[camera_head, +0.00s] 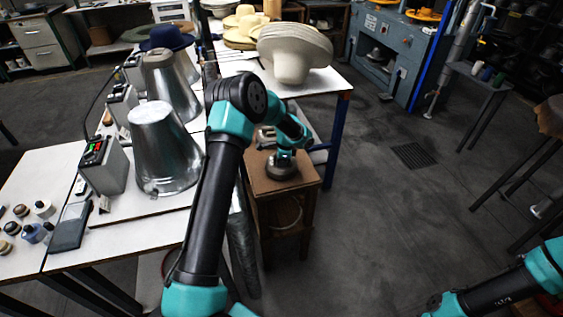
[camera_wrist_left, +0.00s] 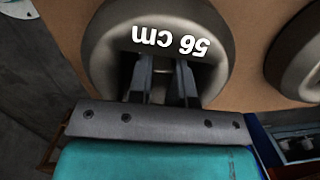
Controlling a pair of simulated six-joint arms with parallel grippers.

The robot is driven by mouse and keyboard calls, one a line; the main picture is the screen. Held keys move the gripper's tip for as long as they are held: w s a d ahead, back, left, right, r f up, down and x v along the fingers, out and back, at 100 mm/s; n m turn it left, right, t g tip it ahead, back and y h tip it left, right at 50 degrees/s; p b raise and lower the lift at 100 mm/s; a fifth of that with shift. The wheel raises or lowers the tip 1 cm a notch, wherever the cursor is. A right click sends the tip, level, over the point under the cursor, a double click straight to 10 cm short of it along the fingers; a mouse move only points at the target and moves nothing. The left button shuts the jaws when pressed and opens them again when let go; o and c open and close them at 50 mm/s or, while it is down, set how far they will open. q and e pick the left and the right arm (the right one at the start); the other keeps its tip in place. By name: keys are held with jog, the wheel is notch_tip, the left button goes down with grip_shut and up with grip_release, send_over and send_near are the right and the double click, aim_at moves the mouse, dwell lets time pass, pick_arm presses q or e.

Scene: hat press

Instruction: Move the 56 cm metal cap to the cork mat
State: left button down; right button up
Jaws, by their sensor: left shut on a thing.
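The 56 cm metal cap (camera_wrist_left: 205,25) is grey and round, with white "56 cm" lettering that reads upside down in the left wrist view. My left gripper (camera_wrist_left: 164,78) is shut on it, and its two fingers reach onto the cap's near side. In the head view my left gripper (camera_head: 284,155) is over the wooden stand, with the cap (camera_head: 282,170) below it at the brown top. I cannot tell whether the cap touches that surface. No separate cork mat can be made out. My right gripper is out of view.
The wooden stand (camera_head: 262,184) has a brown top. A second grey round piece (camera_wrist_left: 299,62) is at the wrist view's right edge. White tables with metal cones (camera_head: 160,150) are left of the stand; stacked pale hats (camera_head: 292,50) are behind. Open floor (camera_head: 390,220) lies right.

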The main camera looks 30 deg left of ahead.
pick_arm(q)
jog(key=shift+r, duration=0.1)
jog(key=c, duration=1)
grip_release()
jog(key=shift+o, duration=0.2)
jog(key=shift+w+d+r, duration=0.1)
jog(key=shift+d+r, duration=0.05)
jog(key=shift+r, duration=1.7)
jog(key=shift+w+d+r, duration=0.1)
jog(key=shift+d+r, duration=0.05)
jog(key=shift+r, duration=1.65)
